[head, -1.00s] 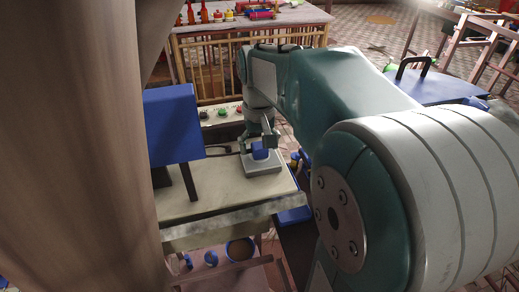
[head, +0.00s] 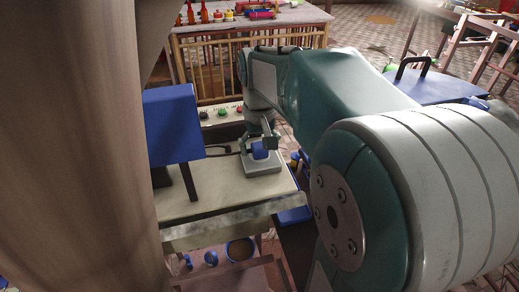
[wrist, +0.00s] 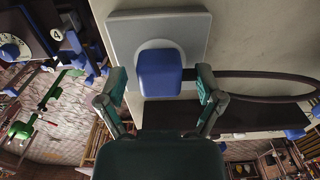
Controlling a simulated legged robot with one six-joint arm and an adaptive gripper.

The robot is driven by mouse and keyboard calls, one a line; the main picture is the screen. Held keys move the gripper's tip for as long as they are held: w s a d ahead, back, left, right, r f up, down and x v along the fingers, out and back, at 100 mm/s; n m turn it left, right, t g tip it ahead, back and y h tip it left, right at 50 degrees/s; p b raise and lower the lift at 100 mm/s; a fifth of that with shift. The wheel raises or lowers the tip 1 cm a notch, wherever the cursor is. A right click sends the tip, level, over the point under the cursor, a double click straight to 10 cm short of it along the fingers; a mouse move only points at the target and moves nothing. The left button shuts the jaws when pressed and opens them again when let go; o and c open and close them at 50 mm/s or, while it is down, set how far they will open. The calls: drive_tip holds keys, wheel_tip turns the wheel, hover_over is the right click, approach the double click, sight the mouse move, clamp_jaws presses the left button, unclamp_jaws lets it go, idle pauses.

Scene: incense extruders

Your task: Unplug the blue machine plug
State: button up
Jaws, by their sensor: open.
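The blue plug (wrist: 160,74) is a rounded blue block seated in a round white socket on a grey square plate (wrist: 197,25). In the head view the plug (head: 260,151) and the plate (head: 264,168) are near the right edge of the pale tabletop (head: 222,200). My gripper (wrist: 160,87) is open, with one finger on each side of the plug. In the wrist view, gaps show between the plug and both fingers. In the head view my gripper (head: 259,142) is over the plate and partly hides the plug.
A dark cable (wrist: 265,76) curves over the tabletop beside the plate. A blue box-like machine part (head: 173,124) stands left of the plug. A large brown column (head: 70,150) fills the left of the head view. Coloured buttons (head: 222,112) are on a panel behind.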

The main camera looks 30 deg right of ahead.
sight(259, 145)
clamp_jaws()
drive_tip(key=shift+r, duration=3)
